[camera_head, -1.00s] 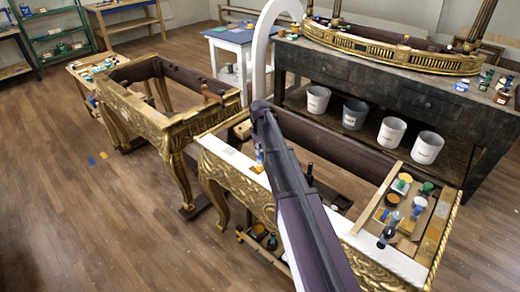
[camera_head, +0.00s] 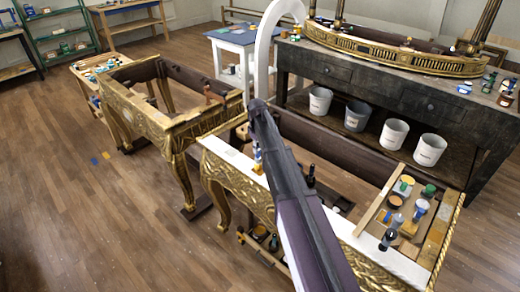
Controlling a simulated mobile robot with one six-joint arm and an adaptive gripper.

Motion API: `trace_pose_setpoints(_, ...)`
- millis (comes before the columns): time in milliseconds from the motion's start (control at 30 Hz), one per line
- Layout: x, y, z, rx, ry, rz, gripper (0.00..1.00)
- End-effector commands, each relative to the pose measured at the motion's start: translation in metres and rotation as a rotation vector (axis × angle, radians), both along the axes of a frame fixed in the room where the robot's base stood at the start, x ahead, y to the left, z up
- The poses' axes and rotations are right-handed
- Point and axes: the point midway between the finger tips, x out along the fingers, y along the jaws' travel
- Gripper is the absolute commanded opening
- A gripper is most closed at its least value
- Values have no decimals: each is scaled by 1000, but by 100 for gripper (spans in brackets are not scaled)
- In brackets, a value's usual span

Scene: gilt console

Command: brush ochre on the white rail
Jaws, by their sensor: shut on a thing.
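The white rail (camera_head: 230,155) runs along the front top edge of the nearer gilt console (camera_head: 247,192). Its middle is hidden behind my arm, and its right part shows white. My gripper (camera_head: 257,153) is mostly hidden by my arm, at the left part of the rail. It is shut on a slim, small thing with blue and yellow parts, seemingly a brush. Whether its tip touches the rail I cannot tell. No ochre shows clearly on the visible rail. A pot with an orange-brown top (camera_head: 396,201) stands in the wooden tray (camera_head: 371,212) at the console's right end.
Other pots, one yellow (camera_head: 405,181) and one green (camera_head: 429,190), stand in the tray. A second gilt console (camera_head: 160,125) stands to the left. White and grey buckets (camera_head: 393,134) sit under the dark workbench (camera_head: 380,90). The floor at left is mostly clear.

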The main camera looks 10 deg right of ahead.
Motion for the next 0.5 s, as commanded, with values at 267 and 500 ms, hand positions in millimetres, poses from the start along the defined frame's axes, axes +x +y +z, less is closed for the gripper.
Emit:
trace_pose_setpoints(267,0,0,0,1,-1,0,0)
trace_pose_setpoints(500,0,0,13,1,-1,0,0)
